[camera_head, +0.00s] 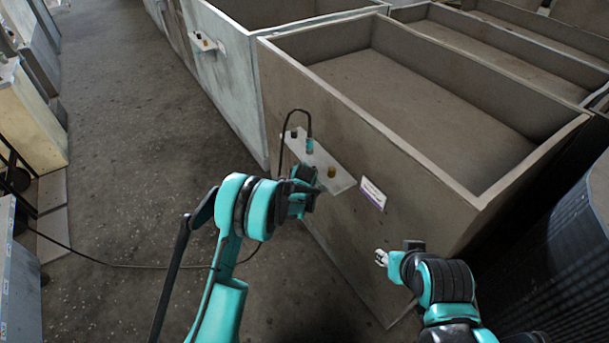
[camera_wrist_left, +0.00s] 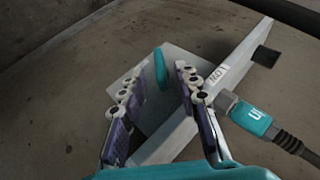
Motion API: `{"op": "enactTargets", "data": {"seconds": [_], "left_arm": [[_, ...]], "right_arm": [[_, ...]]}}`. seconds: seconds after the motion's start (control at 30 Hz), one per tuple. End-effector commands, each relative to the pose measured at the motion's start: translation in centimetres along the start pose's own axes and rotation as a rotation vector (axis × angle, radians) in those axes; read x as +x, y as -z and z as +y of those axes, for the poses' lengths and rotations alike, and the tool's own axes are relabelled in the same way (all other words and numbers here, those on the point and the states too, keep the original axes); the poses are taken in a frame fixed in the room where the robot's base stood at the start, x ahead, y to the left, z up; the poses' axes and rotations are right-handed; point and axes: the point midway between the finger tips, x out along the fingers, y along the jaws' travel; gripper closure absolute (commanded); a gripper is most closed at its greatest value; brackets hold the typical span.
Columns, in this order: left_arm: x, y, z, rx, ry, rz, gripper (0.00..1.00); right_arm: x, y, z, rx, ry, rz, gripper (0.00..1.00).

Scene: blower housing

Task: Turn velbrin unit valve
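A pale bracket panel (camera_head: 318,155) sticks out from the side of a large grey box unit (camera_head: 375,150). It carries a teal plug (camera_head: 310,146) with a black cable, a dark knob and a yellowish knob (camera_head: 331,171). My left gripper (camera_head: 303,190) is at the bracket's near-left edge. In the left wrist view my left gripper (camera_wrist_left: 160,80) is open, its fingers apart around a small upright teal handle (camera_wrist_left: 160,66) in front of a pale plate. Contact with the handle cannot be told. My right gripper (camera_head: 382,258) is low beside the box wall; its finger opening is too small to judge.
A label (camera_head: 373,193) with a purple stripe sits on the box wall; its text is unreadable. In the wrist view the teal plug (camera_wrist_left: 250,117) and cable lie right of my fingers. Another box with a similar bracket (camera_head: 203,41) stands behind. Grey floor (camera_head: 130,130) is open at left.

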Motion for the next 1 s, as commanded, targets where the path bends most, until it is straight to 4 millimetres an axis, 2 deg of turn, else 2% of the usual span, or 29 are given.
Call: {"op": "enactTargets", "data": {"seconds": [0.03,0.2,0.4,0.83,0.93,1.0], "left_arm": [[-1.3,0.0,0.0,0.0,0.0,0.0,0.68],[-4.7,-0.1,0.0,-0.001,0.0,0.0,0.68],[-6.9,-0.1,0.0,0.0,0.0,-0.001,0.68],[-7.3,-0.1,0.0,-0.018,-0.001,0.001,0.68],[-7.2,-0.3,-0.1,-0.134,-0.01,0.012,0.68],[-7.1,-0.5,-0.1,-0.295,-0.025,0.028,0.68]], "right_arm": [[0.0,0.0,0.0,0.0,0.0,0.0,0.6],[0.0,0.0,0.0,0.0,0.0,0.0,0.6],[0.0,0.0,0.0,0.0,0.0,0.0,0.6],[0.0,0.0,0.0,0.0,0.0,0.0,0.6],[-0.1,0.1,0.0,0.0,0.0,0.0,0.6],[-0.3,0.2,0.0,0.0,0.0,0.0,0.6]]}}
